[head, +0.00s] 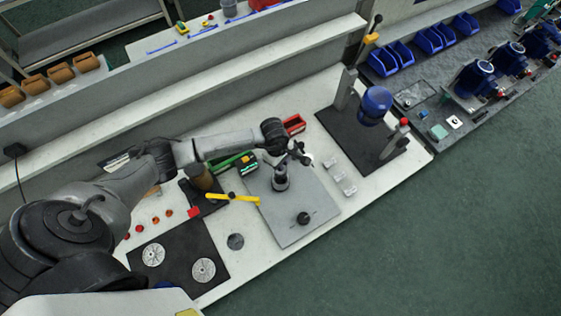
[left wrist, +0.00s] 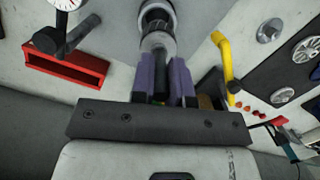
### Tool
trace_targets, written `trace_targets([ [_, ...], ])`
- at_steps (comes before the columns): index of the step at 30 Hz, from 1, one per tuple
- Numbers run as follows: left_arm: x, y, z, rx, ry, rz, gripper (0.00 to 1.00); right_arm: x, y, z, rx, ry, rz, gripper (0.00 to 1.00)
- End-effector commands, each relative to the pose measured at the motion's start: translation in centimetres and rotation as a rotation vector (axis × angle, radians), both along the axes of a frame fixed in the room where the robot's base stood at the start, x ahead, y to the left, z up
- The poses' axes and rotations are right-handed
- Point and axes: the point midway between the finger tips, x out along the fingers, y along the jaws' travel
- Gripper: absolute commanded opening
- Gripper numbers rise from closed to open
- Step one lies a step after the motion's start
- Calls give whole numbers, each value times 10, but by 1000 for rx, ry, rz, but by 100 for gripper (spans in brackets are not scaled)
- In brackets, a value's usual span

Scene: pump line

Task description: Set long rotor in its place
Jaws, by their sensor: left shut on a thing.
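My left gripper (head: 279,161) points down over the grey plate (head: 318,205), just above a grey upright cylindrical housing (head: 281,182). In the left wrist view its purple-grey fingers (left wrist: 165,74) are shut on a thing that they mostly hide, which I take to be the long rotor. A light grey round end (left wrist: 157,42) shows just past the fingertips, in line with the housing (left wrist: 156,12). I cannot tell whether the held part touches or enters the housing. My right gripper is not in view.
A yellow-handled tool (head: 232,197) lies left of the housing. A red tray (head: 294,124) is behind the gripper, near a dial gauge (left wrist: 67,4). A press (head: 374,105) stands right; a black mat with discs (head: 178,260) lies front left.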

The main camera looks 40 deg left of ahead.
Motion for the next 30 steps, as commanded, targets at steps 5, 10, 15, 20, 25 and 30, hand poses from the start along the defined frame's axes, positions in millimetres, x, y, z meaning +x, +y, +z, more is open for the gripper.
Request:
trace_targets([
  [5,1,0,-2,-1,-3,0,0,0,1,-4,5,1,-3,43],
  [10,1,0,-5,-1,-3,0,0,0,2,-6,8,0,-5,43],
  [15,1,0,-7,-1,-3,0,0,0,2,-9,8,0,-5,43],
  [20,1,0,-7,-2,-2,0,0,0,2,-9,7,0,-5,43],
  [25,1,0,-7,-1,-3,0,0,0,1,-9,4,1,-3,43],
  [30,1,0,-7,-1,-2,0,0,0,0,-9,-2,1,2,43],
])
